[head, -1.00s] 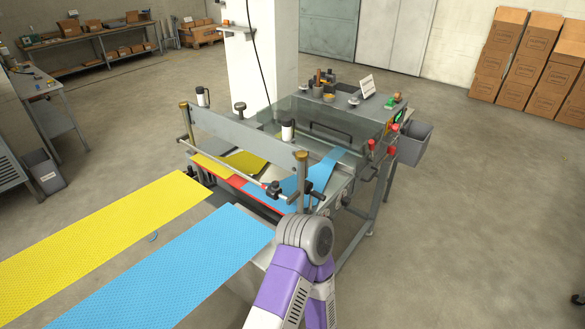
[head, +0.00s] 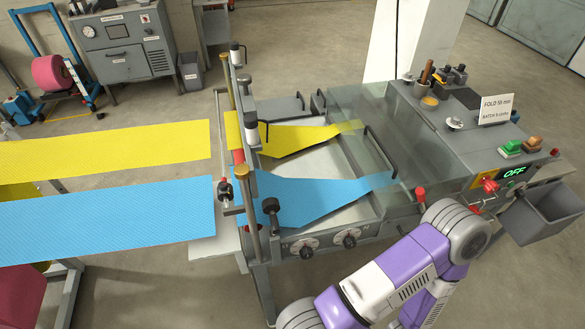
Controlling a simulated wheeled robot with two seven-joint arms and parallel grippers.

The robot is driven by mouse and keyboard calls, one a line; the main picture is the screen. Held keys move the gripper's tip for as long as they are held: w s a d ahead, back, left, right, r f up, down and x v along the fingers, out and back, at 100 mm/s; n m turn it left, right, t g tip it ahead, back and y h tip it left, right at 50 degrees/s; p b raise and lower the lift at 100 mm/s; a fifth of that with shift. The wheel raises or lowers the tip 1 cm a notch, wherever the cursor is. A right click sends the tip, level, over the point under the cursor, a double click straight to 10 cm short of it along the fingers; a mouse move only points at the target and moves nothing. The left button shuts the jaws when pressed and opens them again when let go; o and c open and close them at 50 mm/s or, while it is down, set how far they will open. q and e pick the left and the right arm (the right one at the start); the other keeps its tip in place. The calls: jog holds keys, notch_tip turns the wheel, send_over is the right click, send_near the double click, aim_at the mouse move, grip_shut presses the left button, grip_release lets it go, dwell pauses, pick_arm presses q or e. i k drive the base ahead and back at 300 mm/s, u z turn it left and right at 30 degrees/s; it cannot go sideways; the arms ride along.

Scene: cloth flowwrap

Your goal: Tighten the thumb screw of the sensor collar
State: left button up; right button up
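Small dark collar-like fittings (head: 225,190) sit on a thin rod at the machine's infeed, beside the blue web's entry. They are too small for me to tell which is the sensor collar, or to make out its thumb screw and how tight it is. A larger black knob (head: 270,206) stands close to their right, by the near brass-coloured post (head: 248,212). One of my purple and white arms comes in at the bottom right, in front of the machine. Neither gripper shows in the head view.
A blue web (head: 110,222) and a yellow web (head: 110,154) run from the left into the folding machine (head: 330,238). A control box reading OFF (head: 514,172) and a grey bin (head: 548,212) are at right. Open floor lies behind the webs.

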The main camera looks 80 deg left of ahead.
aim_at(223, 185)
jog(key=i, duration=0.5)
jog(key=u, duration=2.75)
